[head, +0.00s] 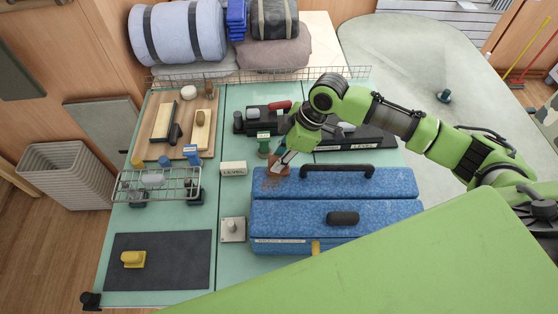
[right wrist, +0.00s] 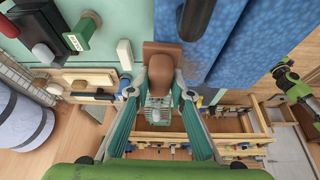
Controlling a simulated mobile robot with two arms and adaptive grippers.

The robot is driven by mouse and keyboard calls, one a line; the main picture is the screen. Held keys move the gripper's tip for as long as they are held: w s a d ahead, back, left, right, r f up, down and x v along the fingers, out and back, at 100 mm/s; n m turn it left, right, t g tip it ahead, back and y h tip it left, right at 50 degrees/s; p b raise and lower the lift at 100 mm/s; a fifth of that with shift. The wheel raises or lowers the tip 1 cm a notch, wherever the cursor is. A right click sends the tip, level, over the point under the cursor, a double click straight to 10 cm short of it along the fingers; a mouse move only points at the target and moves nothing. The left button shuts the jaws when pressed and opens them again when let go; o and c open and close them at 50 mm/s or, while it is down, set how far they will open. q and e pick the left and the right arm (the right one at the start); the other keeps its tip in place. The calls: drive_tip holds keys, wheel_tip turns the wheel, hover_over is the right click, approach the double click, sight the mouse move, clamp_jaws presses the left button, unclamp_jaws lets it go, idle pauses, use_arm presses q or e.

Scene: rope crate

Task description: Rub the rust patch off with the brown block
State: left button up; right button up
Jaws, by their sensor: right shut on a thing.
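The brown block (head: 279,166) is held in my right gripper (head: 287,160), at the left end of the blue toolbox lid (head: 330,182). In the right wrist view the brown block (right wrist: 161,58) sits between both fingertips (right wrist: 160,92), beside the blue lid (right wrist: 228,40). A rust patch (head: 270,183) shows as a brownish speckled area on the lid's left end, just in front of the block. The block covers part of that area, and I cannot tell whether it touches the lid. My left gripper is not in view.
A black handle (head: 337,170) rises from the lid. A wire basket (head: 157,184) and a dark mat (head: 158,262) lie further left.

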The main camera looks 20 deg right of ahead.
drive_tip(key=shift+d+f, duration=0.1)
drive_tip(key=shift+s+a, duration=0.2)
drive_tip(key=shift+s, duration=0.35)
drive_tip(key=shift+s+a, duration=0.15)
drive_tip(key=shift+s, duration=0.35)
drive_tip(key=shift+s+a, duration=0.35)
drive_tip(key=shift+s, duration=0.4)
drive_tip(key=shift+s+a+r, duration=0.15)
drive_tip(key=shift+s+a, duration=0.2)
drive_tip(key=shift+s, duration=0.5)
drive_tip(key=shift+s+a+r, duration=0.1)
drive_tip(key=shift+s+a, duration=0.2)
drive_tip(key=shift+s, duration=0.5)
drive_tip(key=shift+r, duration=0.8)
